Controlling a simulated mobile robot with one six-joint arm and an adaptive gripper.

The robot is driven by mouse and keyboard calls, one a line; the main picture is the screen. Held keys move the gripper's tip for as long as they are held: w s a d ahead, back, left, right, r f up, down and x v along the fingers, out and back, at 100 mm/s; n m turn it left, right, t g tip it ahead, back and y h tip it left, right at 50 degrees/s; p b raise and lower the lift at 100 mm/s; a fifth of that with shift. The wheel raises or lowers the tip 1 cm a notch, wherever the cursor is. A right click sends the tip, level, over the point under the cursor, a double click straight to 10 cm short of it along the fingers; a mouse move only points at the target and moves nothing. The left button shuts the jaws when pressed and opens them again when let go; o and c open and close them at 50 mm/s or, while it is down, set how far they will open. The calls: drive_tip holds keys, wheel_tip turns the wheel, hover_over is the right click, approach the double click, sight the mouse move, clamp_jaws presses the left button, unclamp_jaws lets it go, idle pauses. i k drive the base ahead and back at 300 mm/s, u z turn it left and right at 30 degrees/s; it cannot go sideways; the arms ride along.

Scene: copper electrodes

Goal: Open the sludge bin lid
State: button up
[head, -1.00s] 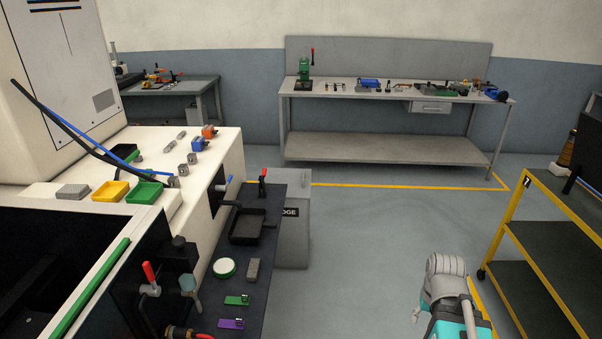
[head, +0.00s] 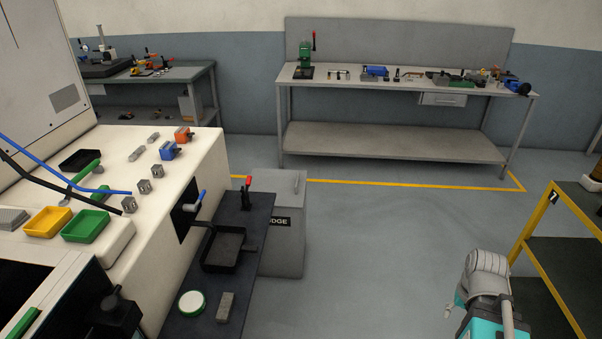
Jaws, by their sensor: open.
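The sludge bin (head: 283,250) is a grey box on the floor, just beyond the dark side shelf. Its label is partly hidden and shows only the letters "DGE" clearly. Its flat grey lid (head: 272,182) looks shut, with a small upright piece at its right edge. The shelf and things on it hide the bin's left part. Part of my arm, grey and teal, shows at the bottom right, well to the right of the bin. I cannot make out my gripper's fingers in this view.
The dark shelf (head: 225,275) carries a black tray (head: 222,250), a red-handled clamp (head: 246,193) and a round white-green piece (head: 192,303). A white machine stands left. A yellow-framed rack (head: 540,235) stands right. Open floor (head: 390,240) lies between. A grey workbench (head: 400,150) is behind.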

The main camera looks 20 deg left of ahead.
sight(288, 186)
drive_tip(key=u, duration=0.05)
drive_tip(key=i, duration=0.75)
drive_tip(key=u, duration=1)
drive_tip(key=i, duration=0.9)
drive_tip(key=u, duration=0.6)
drive_tip(key=k, duration=0.9)
drive_tip(key=u, duration=0.15)
drive_tip(key=i, duration=0.35)
